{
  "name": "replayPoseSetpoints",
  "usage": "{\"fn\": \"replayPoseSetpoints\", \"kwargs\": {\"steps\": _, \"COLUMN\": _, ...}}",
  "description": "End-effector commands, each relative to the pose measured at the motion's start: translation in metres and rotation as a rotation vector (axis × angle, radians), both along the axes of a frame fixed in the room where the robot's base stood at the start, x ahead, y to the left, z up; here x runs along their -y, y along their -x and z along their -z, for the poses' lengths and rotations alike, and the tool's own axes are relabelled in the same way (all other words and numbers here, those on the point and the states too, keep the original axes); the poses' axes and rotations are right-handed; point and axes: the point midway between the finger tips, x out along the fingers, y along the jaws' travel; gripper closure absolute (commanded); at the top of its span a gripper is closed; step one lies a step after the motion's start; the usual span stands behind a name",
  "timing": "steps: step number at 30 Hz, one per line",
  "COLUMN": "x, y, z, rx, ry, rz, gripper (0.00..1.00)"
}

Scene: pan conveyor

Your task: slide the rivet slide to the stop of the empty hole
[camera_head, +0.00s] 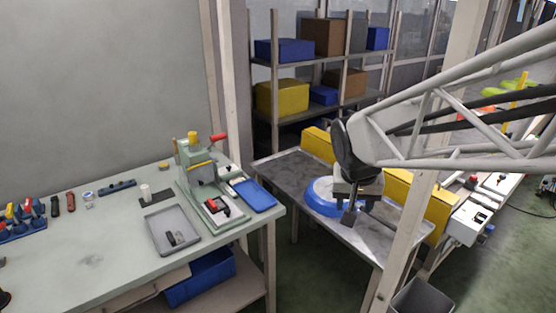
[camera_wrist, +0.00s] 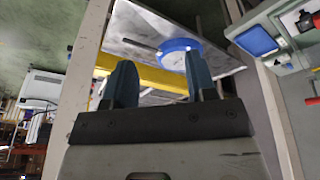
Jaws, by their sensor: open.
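A pale green press (camera_head: 200,170) with a yellow knob and a red-handled lever stands on the light green workbench. On its base lies a small red-and-black part (camera_head: 217,206); it is too small to tell if this is the rivet slide. No hole or stop can be made out. My gripper (camera_head: 350,213) overlaps a round blue pan (camera_head: 318,203) with a pale middle on the metal table, to the right of the bench. In the wrist view the two fingers (camera_wrist: 162,85) stand wide apart and empty. The blue pan (camera_wrist: 172,46) shows beyond them, apart from them.
On the bench (camera_head: 95,255) are a grey tray (camera_head: 160,240) holding a dark piece, a blue tray (camera_head: 254,195), and several small tools at the left. A pale post (camera_head: 402,250) stands in front of the metal table (camera_head: 285,172). Long yellow blocks (camera_head: 318,145) lie behind the pan.

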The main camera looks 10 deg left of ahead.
Motion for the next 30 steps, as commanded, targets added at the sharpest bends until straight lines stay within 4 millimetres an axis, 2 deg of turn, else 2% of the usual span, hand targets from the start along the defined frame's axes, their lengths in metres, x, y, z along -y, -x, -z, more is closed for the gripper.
{"fn": "replayPoseSetpoints", "kwargs": {"steps": 6, "x": -0.047, "y": -0.048, "z": 0.015, "rx": 0.016, "ry": 0.005, "rz": -0.005, "gripper": 0.48}}
{"fn": "replayPoseSetpoints", "kwargs": {"steps": 15, "x": -0.12, "y": -0.103, "z": 0.042, "rx": 0.043, "ry": 0.003, "rz": -0.01, "gripper": 0.48}}
{"fn": "replayPoseSetpoints", "kwargs": {"steps": 23, "x": -0.192, "y": -0.142, "z": 0.075, "rx": 0.068, "ry": -0.005, "rz": -0.021, "gripper": 0.48}}
{"fn": "replayPoseSetpoints", "kwargs": {"steps": 30, "x": -0.265, "y": -0.168, "z": 0.113, "rx": 0.087, "ry": -0.019, "rz": -0.033, "gripper": 0.48}}
